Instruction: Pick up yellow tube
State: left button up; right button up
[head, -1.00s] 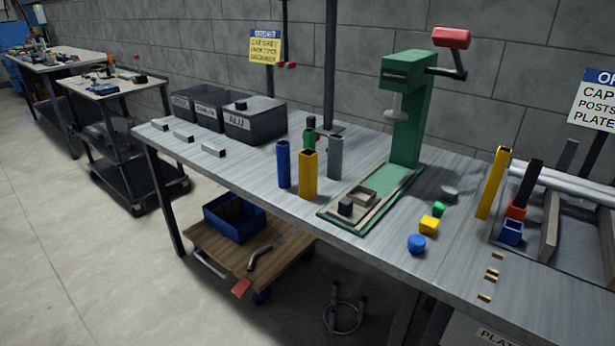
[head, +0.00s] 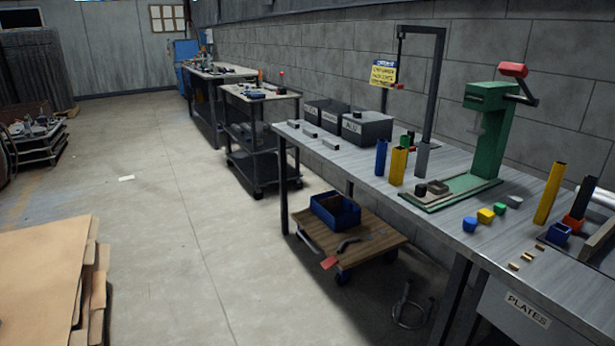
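A yellow square tube (head: 398,166) stands upright on the grey workbench (head: 345,162), just right of a blue tube (head: 381,157) and left of a grey tube (head: 422,160). A second, longer yellow tube (head: 550,193) stands slightly tilted at the right end of the bench, by the blue and red holders. The frames do not tell which yellow tube the task names. Neither of my grippers shows in the head view.
A green press (head: 488,130) with a red handle stands on the bench. Small blue, yellow and green caps (head: 486,215) lie before it. Dark bins (head: 366,130) sit at the back. A low wooden cart (head: 372,240) stands below. Cardboard (head: 45,280) is stacked at left; the floor between is open.

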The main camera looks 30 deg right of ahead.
aim_at(398, 152)
jog(key=u, duration=0.4)
jog(key=i, duration=0.9)
jog(key=z, duration=0.85)
jog(key=i, duration=1.6)
jog(key=z, duration=1.3)
